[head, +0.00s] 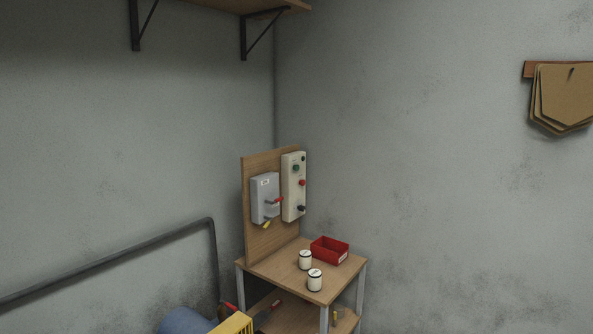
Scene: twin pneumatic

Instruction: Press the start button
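A pale control box (293,187) is mounted upright on a wooden board (257,240) in the corner of the room. It carries a green button (295,168) near the top, a red button (302,183) in the middle and a dark knob (301,208) low down. A small dark part (303,158) sits at its top right. Labels are too small to read, so I cannot tell for sure which is the start button. Neither of my grippers is in view.
A grey box (265,190) with a red handle is left of the control box. The board stands on a wooden table (275,268) with a red bin (330,250) and two white containers (305,260). A dark rail (110,260), yellow object (233,325) and blue object (186,322) are left.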

